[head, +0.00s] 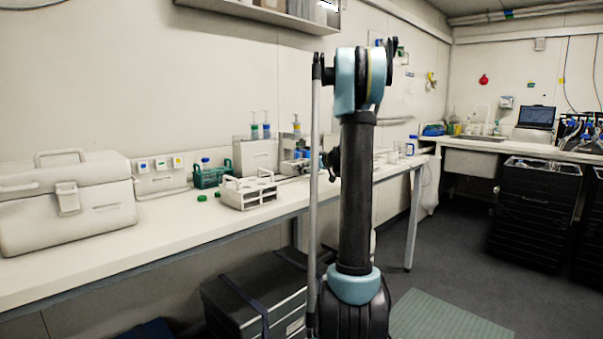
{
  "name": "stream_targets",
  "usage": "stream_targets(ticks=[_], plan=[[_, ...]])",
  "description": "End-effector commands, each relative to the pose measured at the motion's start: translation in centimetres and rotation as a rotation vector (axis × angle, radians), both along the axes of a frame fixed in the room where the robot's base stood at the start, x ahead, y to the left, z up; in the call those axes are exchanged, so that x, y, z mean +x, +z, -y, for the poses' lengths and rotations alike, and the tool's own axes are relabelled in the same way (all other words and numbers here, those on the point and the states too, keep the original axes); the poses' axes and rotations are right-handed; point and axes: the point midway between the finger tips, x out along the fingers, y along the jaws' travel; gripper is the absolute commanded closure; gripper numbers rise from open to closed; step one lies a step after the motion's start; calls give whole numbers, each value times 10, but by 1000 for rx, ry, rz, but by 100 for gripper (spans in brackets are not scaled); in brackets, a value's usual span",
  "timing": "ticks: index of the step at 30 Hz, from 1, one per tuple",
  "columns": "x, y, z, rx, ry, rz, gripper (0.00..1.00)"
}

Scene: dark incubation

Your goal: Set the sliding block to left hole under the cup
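I cannot pick out a sliding block, a left hole or a cup set over one in the head view. A white rack (234,197) with large round openings stands on the long white bench (90,262); no sliding block can be made out on it. A small clear vessel with a blue part (412,146) stands near the bench's far end, too small to identify. My black and teal arm stands upright in the middle of the view and hides part of the bench. I cannot make out my gripper's fingers.
A large white cooler box (62,210) fills the bench's left end. A green tube rack (210,176) and pipettes on a stand (260,128) are behind the white rack. Black cases (258,300) lie under the bench.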

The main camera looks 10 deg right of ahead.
Motion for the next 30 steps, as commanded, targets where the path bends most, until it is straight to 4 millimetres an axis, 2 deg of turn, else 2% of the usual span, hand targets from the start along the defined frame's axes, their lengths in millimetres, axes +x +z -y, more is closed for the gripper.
stream_targets(ticks=[7, 15, 25, 26, 27, 28, 30], plan=[[4, 0, 6, 1, 0, -1, 100], [19, 0, 27, -1, -2, 0, 100], [22, 1, 32, 0, -5, 1, 100], [22, 1, 32, 0, -6, 2, 75], [22, 1, 32, 0, -6, 2, 66], [22, 1, 32, 0, -6, 2, 60], [22, 1, 32, 0, -5, 1, 59]])
